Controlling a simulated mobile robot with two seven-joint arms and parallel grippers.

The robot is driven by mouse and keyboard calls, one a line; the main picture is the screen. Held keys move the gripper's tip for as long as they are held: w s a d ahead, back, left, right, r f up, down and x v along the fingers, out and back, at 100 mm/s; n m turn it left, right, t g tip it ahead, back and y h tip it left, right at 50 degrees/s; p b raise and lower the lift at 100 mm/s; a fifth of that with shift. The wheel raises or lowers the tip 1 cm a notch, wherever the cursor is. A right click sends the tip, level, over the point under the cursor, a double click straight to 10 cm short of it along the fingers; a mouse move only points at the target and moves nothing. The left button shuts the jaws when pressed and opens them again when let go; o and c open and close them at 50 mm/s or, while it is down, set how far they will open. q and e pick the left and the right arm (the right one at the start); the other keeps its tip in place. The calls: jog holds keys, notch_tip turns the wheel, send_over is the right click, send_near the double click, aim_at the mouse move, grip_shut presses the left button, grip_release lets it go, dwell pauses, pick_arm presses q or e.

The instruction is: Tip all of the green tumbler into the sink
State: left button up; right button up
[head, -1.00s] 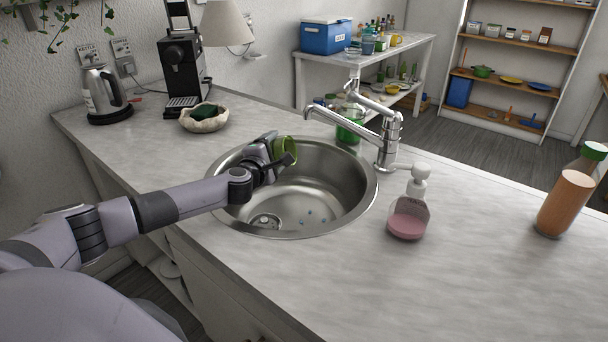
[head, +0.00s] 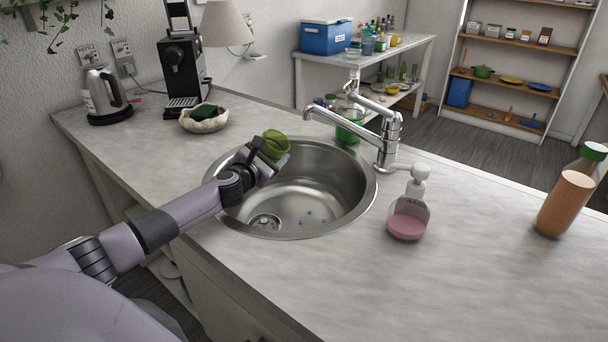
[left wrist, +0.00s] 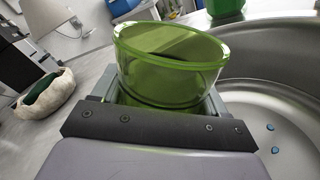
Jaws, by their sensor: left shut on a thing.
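The green tumbler (head: 276,144) is held in my left gripper (head: 265,155) over the far left rim of the sink. In the left wrist view the green tumbler (left wrist: 172,62) is see-through, its mouth up and a little tilted; I see no clear contents in it. My left gripper (left wrist: 160,105) is shut around it. The round steel sink (head: 345,180) has a few small blue bits (head: 309,213) on its floor and a drain (head: 264,222). My right gripper is not in view.
The tap (head: 385,140) stands behind the sink, its spout reaching over the bowl. A soap dispenser (head: 408,218) stands at the sink's right. A bowl with a sponge (head: 204,122) sits left of the sink. The right counter has free room around an orange-brown bottle (head: 565,203).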

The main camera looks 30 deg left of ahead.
pick_arm(q)
jog(key=shift+s+a+r+n, duration=0.2)
jog(key=shift+a+r+n, duration=0.35)
jog(key=shift+n, duration=0.45)
jog(key=shift+s+a+f+n+t+b, duration=0.2)
jog(key=shift+a+f+n+t+b, duration=0.3)
jog(key=shift+n, duration=0.6)
jog(key=shift+a+r+n+p, duration=0.3)
jog(key=shift+p, duration=0.2)
jog(key=shift+s+a+r+n, duration=0.1)
jog(key=shift+a+r+n, duration=0.1)
jog(key=shift+n, duration=0.3)
notch_tip(320, 180, up, 6)
